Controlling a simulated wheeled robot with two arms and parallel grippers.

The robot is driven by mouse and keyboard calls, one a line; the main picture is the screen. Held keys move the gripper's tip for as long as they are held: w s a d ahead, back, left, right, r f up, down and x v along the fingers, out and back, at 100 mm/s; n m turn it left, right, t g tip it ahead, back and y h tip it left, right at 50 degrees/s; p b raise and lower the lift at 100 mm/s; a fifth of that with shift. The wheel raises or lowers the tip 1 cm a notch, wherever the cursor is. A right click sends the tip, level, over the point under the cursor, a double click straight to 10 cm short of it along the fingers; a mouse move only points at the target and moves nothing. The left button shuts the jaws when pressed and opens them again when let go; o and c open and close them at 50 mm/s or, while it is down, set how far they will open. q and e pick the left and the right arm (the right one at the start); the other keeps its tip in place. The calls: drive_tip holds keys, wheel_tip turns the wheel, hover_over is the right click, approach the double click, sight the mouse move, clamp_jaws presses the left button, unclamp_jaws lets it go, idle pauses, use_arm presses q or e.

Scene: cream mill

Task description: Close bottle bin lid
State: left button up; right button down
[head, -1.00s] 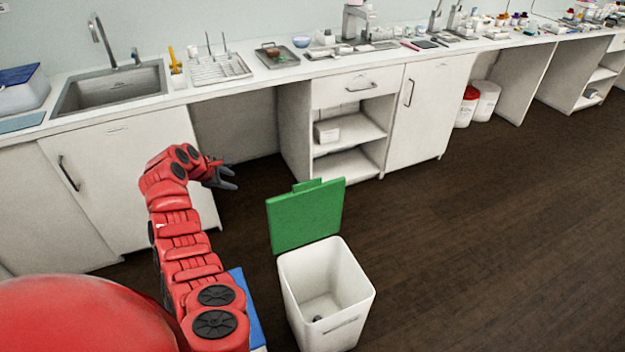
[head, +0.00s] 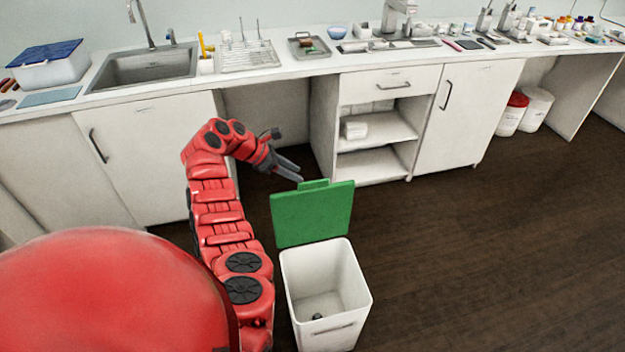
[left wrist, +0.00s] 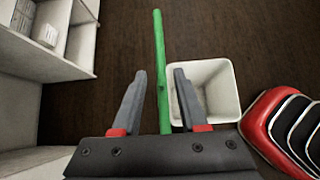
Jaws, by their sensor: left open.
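The bottle bin (head: 340,318) is a white open box on the dark floor, with a small dark item at its bottom. Its green lid (head: 312,215) stands upright at the bin's far edge, so the bin is open. My left gripper (head: 300,174) is open and empty, just behind and above the lid's top edge. In the left wrist view the lid (left wrist: 160,60) shows edge-on as a thin green strip between the jaws of my left gripper (left wrist: 158,75), below them as far as I can tell. The bin (left wrist: 228,82) lies to its right there. My right gripper is not in view.
A white counter (head: 270,72) with a sink (head: 150,68) runs along the wall behind the bin. An open shelf unit (head: 375,130) stands behind the lid. Red-lidded and white tubs (head: 512,113) stand further right. The floor right of the bin is clear.

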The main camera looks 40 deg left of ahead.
sight(311, 181)
use_arm(q)
drive_tip(key=x, duration=0.8)
clamp_jaws()
idle(1.2)
